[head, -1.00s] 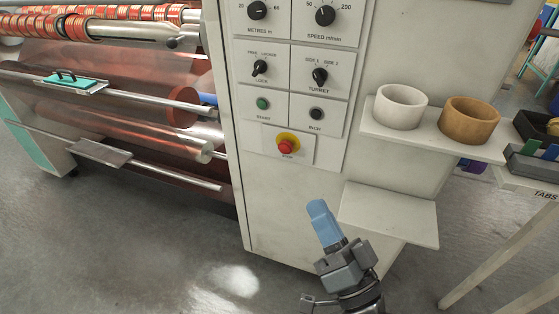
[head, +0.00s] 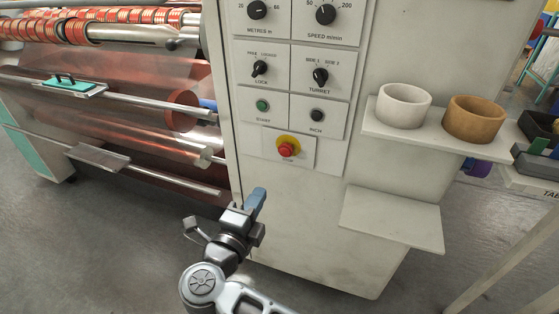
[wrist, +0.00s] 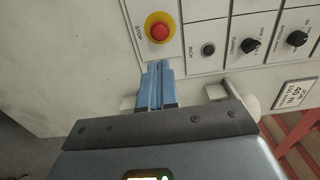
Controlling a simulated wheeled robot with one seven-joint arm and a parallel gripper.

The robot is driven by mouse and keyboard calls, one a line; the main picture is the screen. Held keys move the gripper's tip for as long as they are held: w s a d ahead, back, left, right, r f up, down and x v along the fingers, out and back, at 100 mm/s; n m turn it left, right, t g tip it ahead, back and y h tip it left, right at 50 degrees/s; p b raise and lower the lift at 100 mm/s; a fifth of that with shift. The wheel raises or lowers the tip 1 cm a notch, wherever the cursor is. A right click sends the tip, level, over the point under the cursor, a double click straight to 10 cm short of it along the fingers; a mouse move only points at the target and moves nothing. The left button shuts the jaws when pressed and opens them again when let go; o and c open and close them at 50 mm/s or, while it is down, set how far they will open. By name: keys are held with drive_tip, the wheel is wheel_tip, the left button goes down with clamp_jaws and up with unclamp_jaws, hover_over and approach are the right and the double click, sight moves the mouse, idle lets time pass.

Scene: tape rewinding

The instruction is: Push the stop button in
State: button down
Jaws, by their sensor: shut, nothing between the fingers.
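The red stop button (head: 286,149) sits on a yellow surround low on the machine's control panel. It also shows in the wrist view (wrist: 159,31), just beyond my fingertips. My gripper (head: 257,194) has blue fingers and is below and a little left of the button in the head view. In the wrist view its fingers (wrist: 158,66) are together, with nothing between them. The fingertips look apart from the button; the exact gap is hard to tell.
Above the stop button are a green start button (head: 262,106), a black inch button (head: 317,115) and dials. A shelf (head: 413,133) with a white roll (head: 403,105) and a brown roll (head: 474,119) is at right. A lower shelf (head: 393,218) is empty. Rollers stand left.

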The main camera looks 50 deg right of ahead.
sight(284, 153)
drive_tip(key=shift+d, duration=0.1)
drive_tip(key=x, duration=1.3)
drive_tip(key=shift+w+d, duration=0.1)
drive_tip(key=shift+d, duration=0.3)
